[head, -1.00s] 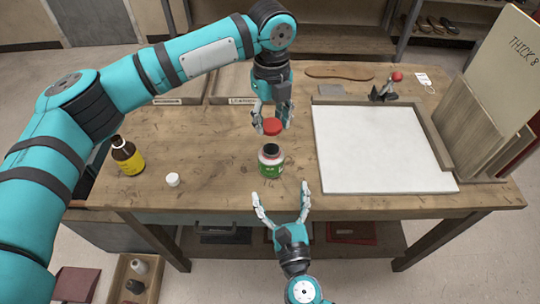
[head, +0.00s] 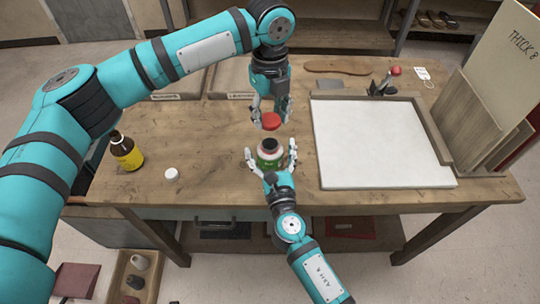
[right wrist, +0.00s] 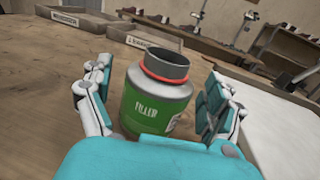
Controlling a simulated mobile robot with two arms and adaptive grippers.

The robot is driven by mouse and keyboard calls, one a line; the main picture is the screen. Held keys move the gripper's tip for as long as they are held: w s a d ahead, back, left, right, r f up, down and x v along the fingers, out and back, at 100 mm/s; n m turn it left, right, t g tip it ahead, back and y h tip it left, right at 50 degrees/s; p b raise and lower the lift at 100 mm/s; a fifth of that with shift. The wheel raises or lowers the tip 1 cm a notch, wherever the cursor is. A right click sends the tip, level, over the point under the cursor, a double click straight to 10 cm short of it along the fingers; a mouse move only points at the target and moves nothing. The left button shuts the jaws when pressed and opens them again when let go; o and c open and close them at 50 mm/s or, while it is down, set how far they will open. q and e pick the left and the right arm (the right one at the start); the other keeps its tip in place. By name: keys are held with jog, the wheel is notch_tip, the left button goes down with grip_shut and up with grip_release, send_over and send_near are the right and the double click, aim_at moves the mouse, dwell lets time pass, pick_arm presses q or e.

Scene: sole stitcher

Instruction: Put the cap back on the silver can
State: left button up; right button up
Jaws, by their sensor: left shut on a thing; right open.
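The can (head: 270,159) stands upright and uncapped on the wooden bench, with a dark open neck, silver-grey shoulder and green label. In the right wrist view the can (right wrist: 155,105) reads "FILLER" and has a red ring round its neck. My left gripper (head: 270,112) is shut on a red cap (head: 271,122) and holds it above the can's mouth, apart from it. My right gripper (head: 270,150) is open, with one finger on each side of the can. In the right wrist view a gap shows between the can and the right-hand finger.
A brown bottle (head: 126,152) with a yellow label and a small white cap (head: 172,174) stand at the left of the bench (head: 215,150). A white board (head: 380,145) lies at the right. Trays (head: 230,82) sit at the back.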

jog(key=shift+w, duration=0.25)
jog(key=c, duration=1.8)
pick_arm(q)
jog(key=shift+f, duration=2.45)
jog(key=shift+f, duration=0.1)
jog(key=shift+f, duration=0.8)
jog(key=shift+f, duration=0.6)
pick_arm(e)
grip_shut()
